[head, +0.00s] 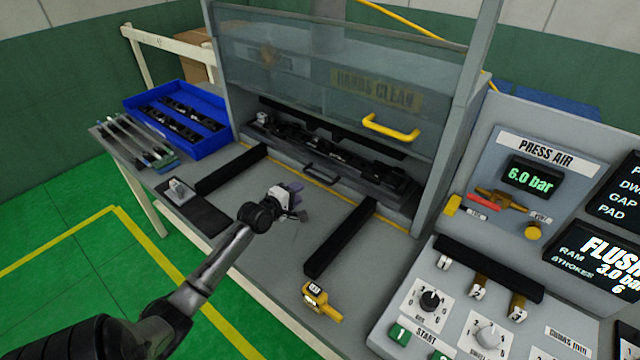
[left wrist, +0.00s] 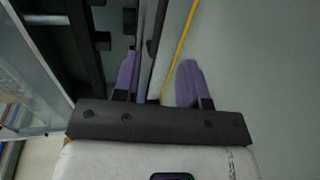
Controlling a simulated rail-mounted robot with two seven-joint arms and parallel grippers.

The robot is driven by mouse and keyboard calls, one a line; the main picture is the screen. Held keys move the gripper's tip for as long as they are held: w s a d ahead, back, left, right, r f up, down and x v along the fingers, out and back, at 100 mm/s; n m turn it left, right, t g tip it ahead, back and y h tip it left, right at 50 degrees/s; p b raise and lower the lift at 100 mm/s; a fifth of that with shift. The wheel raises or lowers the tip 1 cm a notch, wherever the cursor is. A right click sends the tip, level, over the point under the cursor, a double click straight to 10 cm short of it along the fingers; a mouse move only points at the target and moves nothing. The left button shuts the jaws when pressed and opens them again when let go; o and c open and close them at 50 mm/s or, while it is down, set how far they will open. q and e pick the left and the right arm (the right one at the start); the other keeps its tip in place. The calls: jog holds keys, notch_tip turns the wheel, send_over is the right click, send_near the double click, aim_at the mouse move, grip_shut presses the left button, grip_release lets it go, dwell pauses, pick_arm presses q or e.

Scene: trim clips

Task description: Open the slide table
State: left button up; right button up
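The slide table (head: 292,161) is a grey plate inside the press, carrying a long dark fixture. A black bar handle (head: 322,174) sits on its front edge, behind the yellow floor line of the press. My left gripper (head: 297,188) is just in front of the table, to the left of and nearer than the handle, and looks apart from it. In the left wrist view its two purple fingers (left wrist: 158,80) stand apart, with a grey edge and part of the yellow line between them. Nothing is visibly gripped. My right gripper is not in view.
The clear guard (head: 300,75) with a yellow handle (head: 390,128) is raised above the opening. Black rails (head: 340,238) (head: 231,170) flank the bench front. A yellow tool (head: 320,299) lies front right, a blue bin (head: 178,118) back left. The control panel (head: 470,300) bounds the right.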

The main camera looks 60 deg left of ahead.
aim_at(319, 180)
pick_arm(q)
jog(key=b+x, duration=0.2)
jog(key=x, duration=0.8)
jog(key=shift+w+b, duration=0.1)
jog(key=shift+b, duration=0.3)
jog(key=shift+b+x, duration=0.3)
jog(key=shift+x, duration=0.6)
grip_shut()
